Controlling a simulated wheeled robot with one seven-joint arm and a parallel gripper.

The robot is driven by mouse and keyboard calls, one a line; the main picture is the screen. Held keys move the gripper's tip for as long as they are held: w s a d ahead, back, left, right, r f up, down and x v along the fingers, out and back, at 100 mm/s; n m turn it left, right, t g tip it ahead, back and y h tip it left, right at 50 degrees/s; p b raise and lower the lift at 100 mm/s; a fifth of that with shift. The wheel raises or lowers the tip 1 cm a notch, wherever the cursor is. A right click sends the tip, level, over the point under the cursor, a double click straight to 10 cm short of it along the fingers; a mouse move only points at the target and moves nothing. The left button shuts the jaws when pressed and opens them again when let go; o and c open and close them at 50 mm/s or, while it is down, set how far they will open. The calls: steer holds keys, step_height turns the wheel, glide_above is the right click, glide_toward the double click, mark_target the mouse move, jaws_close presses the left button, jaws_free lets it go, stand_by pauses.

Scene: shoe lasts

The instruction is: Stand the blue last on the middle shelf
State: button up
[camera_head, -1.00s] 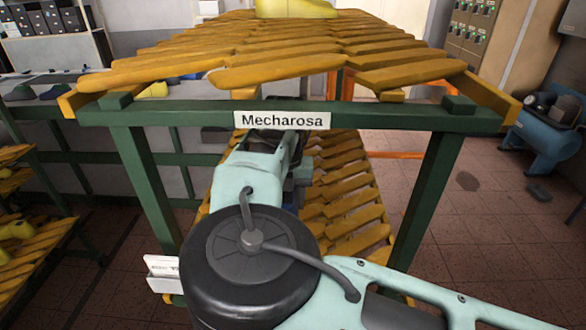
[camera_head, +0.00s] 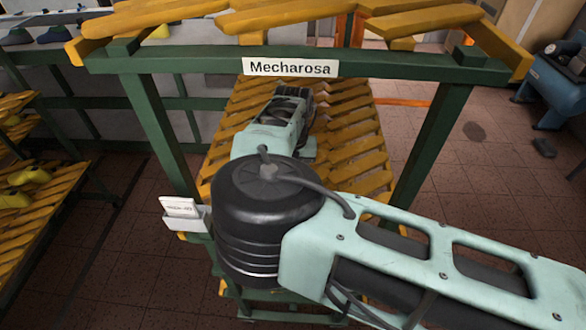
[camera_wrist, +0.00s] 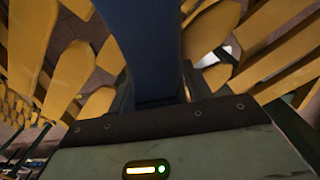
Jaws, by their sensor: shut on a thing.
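The blue last (camera_wrist: 145,45) fills the top middle of the wrist view. My gripper (camera_wrist: 157,95) is shut on it. Only part of the last shows, and its lower end is cut off by the frame. In the head view my wrist (camera_head: 275,125) reaches under the green front beam, over a yellow slatted shelf (camera_head: 355,150) below the rack's top. My arm hides the last and the fingertips there. I cannot tell whether the last touches the slats.
The rack's green beam (camera_head: 400,68) carries a "Mecharosa" sign (camera_head: 290,67). Green posts stand left (camera_head: 160,135) and right (camera_head: 430,150) of my arm. A card holder (camera_head: 185,212) is at the left post. Another slatted rack with yellow lasts (camera_head: 28,176) stands at the left.

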steer(key=o, duration=1.4)
steer(key=shift+r+b, duration=1.25)
steer(key=shift+r, duration=2.55)
